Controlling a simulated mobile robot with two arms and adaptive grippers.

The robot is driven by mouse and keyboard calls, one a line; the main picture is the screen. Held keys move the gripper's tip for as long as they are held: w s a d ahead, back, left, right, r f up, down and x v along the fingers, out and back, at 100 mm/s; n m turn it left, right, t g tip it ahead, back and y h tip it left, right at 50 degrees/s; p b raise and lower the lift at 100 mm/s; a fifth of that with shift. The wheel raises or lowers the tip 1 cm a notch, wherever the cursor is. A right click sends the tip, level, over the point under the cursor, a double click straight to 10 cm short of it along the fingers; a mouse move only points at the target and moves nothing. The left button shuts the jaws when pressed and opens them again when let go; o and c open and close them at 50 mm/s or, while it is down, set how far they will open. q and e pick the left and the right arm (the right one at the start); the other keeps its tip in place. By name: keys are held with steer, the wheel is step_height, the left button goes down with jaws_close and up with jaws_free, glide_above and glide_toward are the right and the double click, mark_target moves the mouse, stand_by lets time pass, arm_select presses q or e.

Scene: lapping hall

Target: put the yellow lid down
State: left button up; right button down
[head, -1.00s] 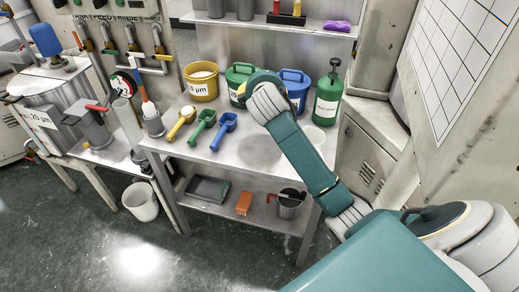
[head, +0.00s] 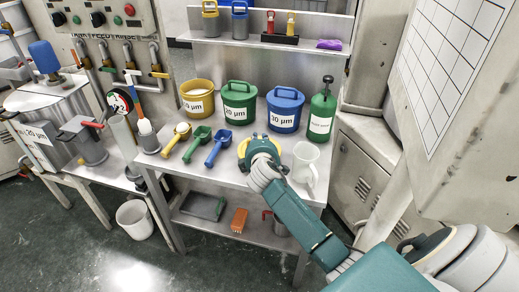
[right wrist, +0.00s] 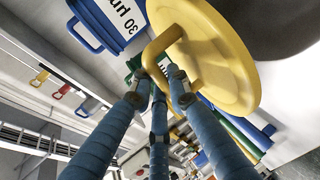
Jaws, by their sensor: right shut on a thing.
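In the right wrist view the yellow lid (right wrist: 228,62) is a round disc with a bent handle. My right gripper (right wrist: 162,78) is shut on that handle, and the lid is tilted in this view. In the head view my right wrist hides the fingers and most of the lid; a yellow edge (head: 242,149) shows beside it, over the front of the steel bench (head: 232,176). I cannot tell whether the lid touches the bench. The yellow tub (head: 196,103) stands open at the back left of the bench. My left gripper is not in view.
A green bucket (head: 239,102), a blue bucket (head: 285,108) and a green bottle (head: 321,112) stand along the back. Yellow, green (head: 198,143) and blue (head: 219,148) scoops lie at the left. A clear jug (head: 306,164) stands right of my wrist. Bare bench lies behind the scoops.

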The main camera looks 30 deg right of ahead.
steer(key=shift+f, duration=2)
steer(key=shift+f+b, duration=0.15)
steer(key=shift+b, duration=0.2)
steer(key=c, duration=1.7)
jaws_free()
steer(key=shift+o, duration=0.2)
